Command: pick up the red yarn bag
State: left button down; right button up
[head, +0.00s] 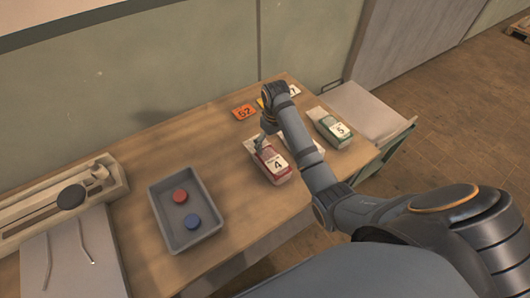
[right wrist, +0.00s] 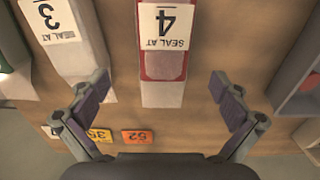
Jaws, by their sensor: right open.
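The red yarn bag (head: 275,166) lies on the wooden table with a white label marked 4. My right gripper (head: 262,140) is over the pale end of the bag in the head view. In the right wrist view my right gripper (right wrist: 160,84) is open, with one finger on each side of the bag and visible gaps between. Nothing is held. My left gripper is not in view.
A pale bag marked 3 (right wrist: 78,50) lies beside the red one. A green bag marked 5 (head: 332,128) lies farther right. A grey tray (head: 154,200) with a red and a blue disc stands left. An orange 52 tag (head: 244,112) lies near the back edge.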

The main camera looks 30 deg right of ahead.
aim_at(272, 159)
jog(key=shift+s+f, duration=0.25)
jog(key=shift+s, duration=0.25)
jog(key=f, duration=0.1)
jog(key=f+p, duration=0.1)
jog(key=shift+s+a+f, duration=0.1)
jog(key=shift+s+f, duration=0.2)
jog(key=f, duration=0.2)
jog(key=f+p, duration=0.1)
jog(key=f, duration=0.1)
jog(key=shift+w+a, duration=0.15)
jog(key=shift+w, duration=0.25)
notch_tip(272, 159, down, 3)
jog(key=shift+r+p, duration=0.1)
jog(key=shift+p, duration=0.2)
jog(key=c, duration=1.2)
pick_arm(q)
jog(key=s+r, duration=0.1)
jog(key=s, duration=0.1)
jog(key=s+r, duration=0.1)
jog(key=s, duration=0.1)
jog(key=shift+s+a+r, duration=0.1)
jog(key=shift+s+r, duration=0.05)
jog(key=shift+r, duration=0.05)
pick_arm(e)
jog(key=shift+c, duration=0.5)
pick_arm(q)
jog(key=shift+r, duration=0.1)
pick_arm(e)
jog(key=shift+r, duration=0.1)
